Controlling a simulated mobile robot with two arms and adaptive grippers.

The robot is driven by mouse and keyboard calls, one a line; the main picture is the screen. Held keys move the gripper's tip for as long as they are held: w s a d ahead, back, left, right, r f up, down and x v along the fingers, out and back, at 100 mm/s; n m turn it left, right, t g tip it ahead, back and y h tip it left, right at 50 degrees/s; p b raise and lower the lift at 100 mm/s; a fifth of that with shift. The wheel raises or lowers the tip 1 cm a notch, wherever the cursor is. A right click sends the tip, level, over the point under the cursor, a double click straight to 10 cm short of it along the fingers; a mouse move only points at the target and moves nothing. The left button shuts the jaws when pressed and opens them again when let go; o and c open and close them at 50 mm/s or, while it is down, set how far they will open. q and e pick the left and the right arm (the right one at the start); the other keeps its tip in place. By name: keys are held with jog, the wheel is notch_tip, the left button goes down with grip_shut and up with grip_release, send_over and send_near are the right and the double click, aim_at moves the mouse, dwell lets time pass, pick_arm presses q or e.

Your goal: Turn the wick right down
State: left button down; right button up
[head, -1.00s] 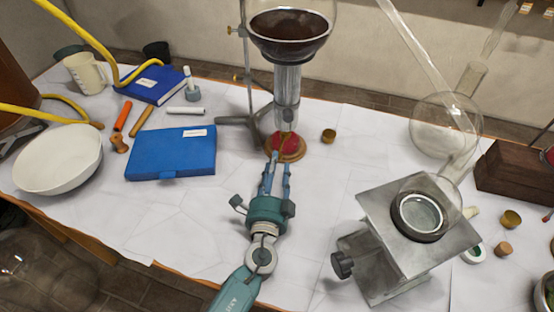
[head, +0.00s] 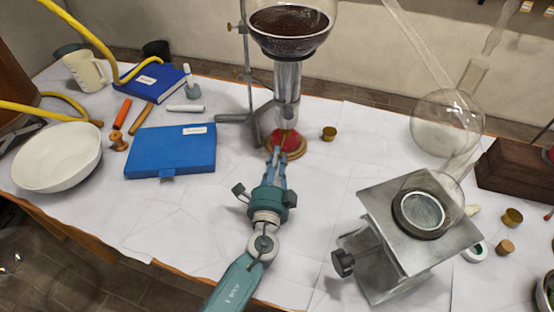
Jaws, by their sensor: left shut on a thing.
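The burner (head: 271,146) has a red body on a round wooden-brown base and stands under a metal column (head: 287,82). My left gripper (head: 284,148) reaches in from the front, its blue-grey fingers at the burner. It is shut on a small brassy part at the burner, which I take to be the wick knob (head: 285,136); the fingers partly hide it. I cannot make out the wick or a flame. My right gripper is not in view.
A round flask with dark contents (head: 290,20) sits above the column, beside a stand (head: 247,120). A metal jack (head: 405,230) stands at right with a glass flask (head: 446,125) behind it. A blue box (head: 170,150) and white bowl (head: 57,158) lie left.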

pick_arm(q)
jog(key=shift+m, duration=0.3)
jog(key=c, duration=1.7)
grip_release()
jog(key=shift+o, duration=0.2)
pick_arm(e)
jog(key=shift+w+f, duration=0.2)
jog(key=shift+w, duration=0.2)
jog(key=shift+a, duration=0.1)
pick_arm(q)
jog(key=shift+s+f, duration=0.1)
jog(key=shift+s, duration=0.1)
jog(key=s, duration=0.4)
jog(key=s+a, duration=0.1)
jog(key=s, duration=0.6)
jog(key=shift+s+a, duration=0.25)
jog(key=shift+s, duration=0.05)
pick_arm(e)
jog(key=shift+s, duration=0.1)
